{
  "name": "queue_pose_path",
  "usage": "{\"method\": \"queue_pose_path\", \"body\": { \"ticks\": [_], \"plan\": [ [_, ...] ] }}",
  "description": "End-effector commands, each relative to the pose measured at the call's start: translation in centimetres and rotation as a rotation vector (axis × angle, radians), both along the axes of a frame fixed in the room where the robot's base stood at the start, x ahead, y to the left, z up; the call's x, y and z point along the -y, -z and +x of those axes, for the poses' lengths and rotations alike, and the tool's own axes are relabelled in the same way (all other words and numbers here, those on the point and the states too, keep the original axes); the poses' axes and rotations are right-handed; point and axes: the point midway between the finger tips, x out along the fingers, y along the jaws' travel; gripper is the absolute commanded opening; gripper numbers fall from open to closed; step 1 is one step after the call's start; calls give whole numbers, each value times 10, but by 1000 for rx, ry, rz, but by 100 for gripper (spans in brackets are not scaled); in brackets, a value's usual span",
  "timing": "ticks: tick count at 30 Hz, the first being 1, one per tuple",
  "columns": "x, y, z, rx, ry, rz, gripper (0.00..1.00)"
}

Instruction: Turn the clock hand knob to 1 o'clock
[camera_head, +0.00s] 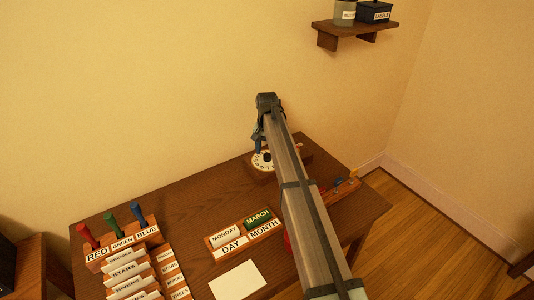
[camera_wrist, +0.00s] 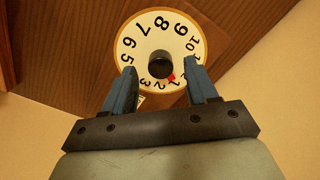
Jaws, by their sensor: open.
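The clock (camera_wrist: 160,35) is a round white dial with a wooden rim and black numerals, seen upside down in the wrist view. Its dark round knob (camera_wrist: 159,63) stands at the centre. A small red pointer tip (camera_wrist: 171,77) lies close to the numeral 1. My gripper (camera_wrist: 161,71) is open, its two blue fingers either side of the knob with a gap on each side. I cannot tell how far the fingertips are from the dial. In the head view the dial (camera_head: 261,166) lies on the desk, partly hidden by my arm.
The wooden desk (camera_head: 185,200) has free room left of the dial. A DAY and MONTH block (camera_head: 243,235), a white card (camera_head: 238,280), a colour-labelled rack (camera_head: 122,240) and card holders stand nearer. A wall shelf (camera_head: 352,27) is up at the right.

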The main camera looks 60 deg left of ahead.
Motion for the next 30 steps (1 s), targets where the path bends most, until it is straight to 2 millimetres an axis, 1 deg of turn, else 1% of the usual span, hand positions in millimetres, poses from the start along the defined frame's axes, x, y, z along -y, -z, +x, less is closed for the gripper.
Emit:
{"method": "queue_pose_path", "body": {
  "ticks": [1,6,12,15,18,21,30],
  "plan": [
    [0,-11,0,1,0,2,58],
    [-1,-45,0,1,0,2,58],
    [-1,-82,0,1,0,1,58],
    [-1,-96,0,1,0,1,58],
    [0,-107,0,0,0,0,58],
    [0,-113,0,0,0,0,58],
    [0,-118,0,0,0,0,58]
  ]
}}
